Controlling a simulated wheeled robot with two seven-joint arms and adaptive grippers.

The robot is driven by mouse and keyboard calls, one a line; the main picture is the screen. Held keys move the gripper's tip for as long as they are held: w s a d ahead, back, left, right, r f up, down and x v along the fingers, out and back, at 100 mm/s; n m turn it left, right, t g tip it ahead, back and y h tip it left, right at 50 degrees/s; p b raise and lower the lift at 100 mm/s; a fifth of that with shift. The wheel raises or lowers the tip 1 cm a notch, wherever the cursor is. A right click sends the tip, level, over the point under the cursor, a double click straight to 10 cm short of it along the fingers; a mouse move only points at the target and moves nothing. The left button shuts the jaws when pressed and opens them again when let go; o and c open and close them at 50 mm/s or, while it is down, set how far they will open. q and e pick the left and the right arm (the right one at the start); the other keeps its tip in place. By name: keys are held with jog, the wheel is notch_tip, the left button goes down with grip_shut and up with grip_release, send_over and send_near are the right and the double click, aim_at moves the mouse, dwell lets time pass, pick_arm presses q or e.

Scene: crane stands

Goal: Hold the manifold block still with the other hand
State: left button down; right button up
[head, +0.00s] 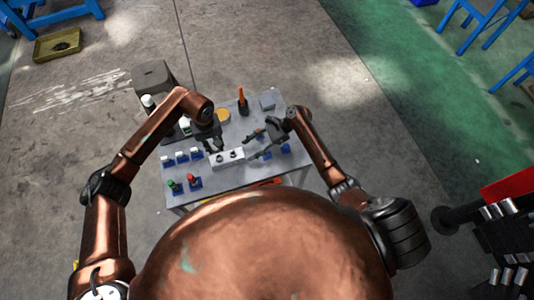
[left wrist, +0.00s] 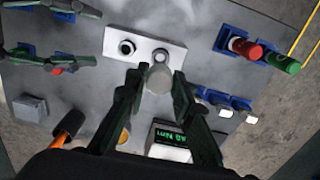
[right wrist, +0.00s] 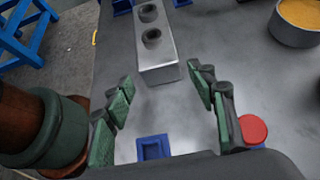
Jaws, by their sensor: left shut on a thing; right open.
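The manifold block (head: 228,159) is a pale oblong block with dark ports on top, lying on the grey table; it also shows in the left wrist view (left wrist: 118,42) and right wrist view (right wrist: 158,60). My left gripper (head: 214,146) is shut on a pale grey cylindrical fitting (left wrist: 158,79). The fitting overlaps the block's edge in the left wrist view (left wrist: 157,88); I cannot tell whether they touch. My right gripper (right wrist: 165,82) is open and empty. Its fingers are apart on either side of the block's near end, with the block showing beyond and between them.
A blue holder (right wrist: 153,147) sits below the block's end, with a red cap (right wrist: 253,128) to its right. Red (head: 191,179) and green (head: 175,186) pieces stand front left. A yellow dish (head: 223,115) and an orange-handled tool (head: 242,102) stand behind. A display unit (left wrist: 168,142) is near my left gripper.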

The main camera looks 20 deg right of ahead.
jog(key=shift+x, duration=2.15)
jog(key=shift+d, duration=0.1)
jog(key=c, duration=1.2)
jog(key=shift+c, duration=0.2)
